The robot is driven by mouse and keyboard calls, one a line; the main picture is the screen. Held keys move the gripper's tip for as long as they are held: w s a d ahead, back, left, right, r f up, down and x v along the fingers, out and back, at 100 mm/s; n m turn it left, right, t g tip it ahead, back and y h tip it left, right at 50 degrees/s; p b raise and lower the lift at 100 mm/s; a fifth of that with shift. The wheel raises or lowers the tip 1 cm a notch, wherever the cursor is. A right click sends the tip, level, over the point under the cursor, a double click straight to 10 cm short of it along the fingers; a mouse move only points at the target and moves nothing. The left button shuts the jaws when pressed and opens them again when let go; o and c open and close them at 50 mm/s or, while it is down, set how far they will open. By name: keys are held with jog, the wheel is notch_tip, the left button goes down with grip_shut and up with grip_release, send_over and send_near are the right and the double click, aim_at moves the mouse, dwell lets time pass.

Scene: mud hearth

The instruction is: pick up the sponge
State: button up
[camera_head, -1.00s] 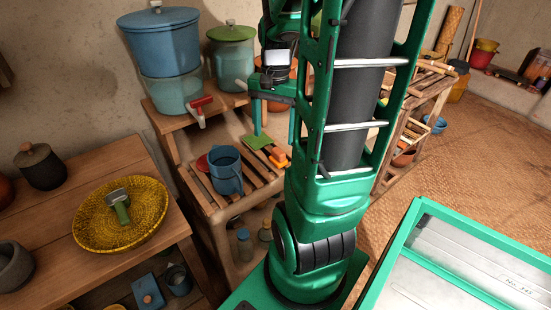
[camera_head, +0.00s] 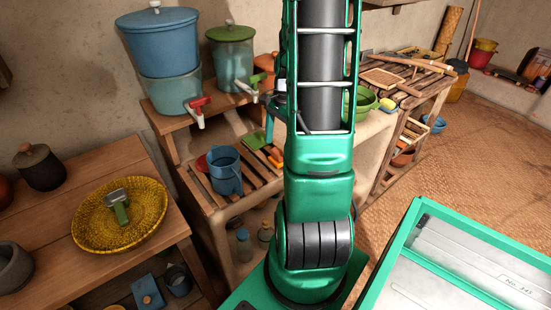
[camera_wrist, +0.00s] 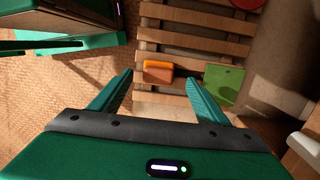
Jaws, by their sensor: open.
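A two-tone orange and brown block (camera_wrist: 158,72), which looks like the sponge, lies on the slatted wooden shelf (camera_wrist: 190,47) in the wrist view. It also shows in the head view (camera_head: 276,158), partly hidden by my arm. My gripper (camera_wrist: 159,77) is open and empty, pointing down at the shelf, with the block between the fingertips as seen in the picture. Its height above the block is hard to tell. In the head view my gripper is mostly hidden behind my arm; one teal finger shows.
A green flat board (camera_wrist: 223,84) lies right of the block. A blue mug (camera_head: 226,170) stands on the same shelf. Water dispensers with taps (camera_head: 197,105) stand on the ledge behind.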

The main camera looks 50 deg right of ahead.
aim_at(278, 150)
jog(key=shift+a+f, duration=0.2)
jog(key=shift+f, duration=2.35)
jog(key=c, duration=1.1)
